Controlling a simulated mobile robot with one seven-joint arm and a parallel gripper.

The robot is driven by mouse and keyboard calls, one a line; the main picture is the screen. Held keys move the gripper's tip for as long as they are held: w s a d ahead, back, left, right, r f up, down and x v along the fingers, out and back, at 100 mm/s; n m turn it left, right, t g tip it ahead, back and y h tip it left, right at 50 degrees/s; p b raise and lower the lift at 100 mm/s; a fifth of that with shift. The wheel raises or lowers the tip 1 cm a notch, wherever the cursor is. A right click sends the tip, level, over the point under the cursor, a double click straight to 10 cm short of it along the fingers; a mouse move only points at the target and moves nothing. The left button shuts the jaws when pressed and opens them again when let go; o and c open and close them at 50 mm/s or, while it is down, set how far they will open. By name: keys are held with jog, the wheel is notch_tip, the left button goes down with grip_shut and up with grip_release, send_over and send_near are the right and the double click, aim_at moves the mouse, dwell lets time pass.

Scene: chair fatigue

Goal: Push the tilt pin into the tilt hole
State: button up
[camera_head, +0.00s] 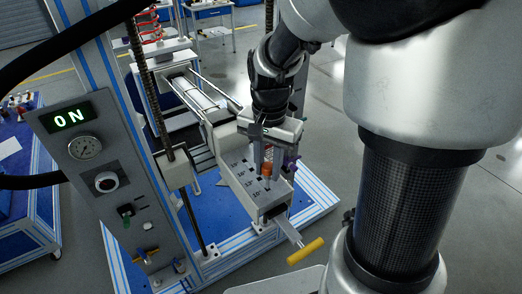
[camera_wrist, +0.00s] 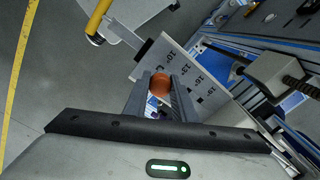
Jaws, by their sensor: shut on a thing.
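My gripper (camera_head: 266,163) points down over the grey tilt block (camera_head: 241,184), which has a row of small dark holes with printed angle labels on its top face. The gripper is shut on the orange-headed tilt pin (camera_head: 266,170). In the wrist view, the round orange pin head (camera_wrist: 160,85) sits between the two fingers, in front of the labelled face of the block (camera_wrist: 178,54). Whether the pin's lower end is inside a hole cannot be told, as the head and fingers hide it.
A flat bar with a yellow handle (camera_head: 305,251) sticks out from the block's lower end. A control panel (camera_head: 90,160) with a lit ON display, gauge and knobs stands at left. Blue-and-silver frame posts and a threaded rod rise beside the block. Grey floor is open at right.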

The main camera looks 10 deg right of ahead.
aim_at(268, 177)
jog(key=shift+f+b, duration=1.6)
jog(key=shift+f, duration=0.7)
jog(key=o, duration=1.1)
jog(key=shift+r, duration=0.2)
notch_tip(268, 177, up, 17)
jog(key=shift+r+p, duration=0.1)
jog(key=shift+p, duration=0.85)
jog(key=s+r+n+t+p, duration=0.1)
jog(key=s+n+t, duration=0.1)
jog(key=s, duration=0.2)
jog(key=s+r+n+t+p, duration=0.1)
jog(key=s+n, duration=0.2)
jog(key=s, duration=0.1)
jog(key=s+r+n+t+p, duration=0.1)
jog(key=s+n+t, duration=0.1)
jog(key=s+n, duration=0.1)
jog(key=shift+s+r+t+p, duration=0.3)
jog(key=shift+s+p, duration=0.1)
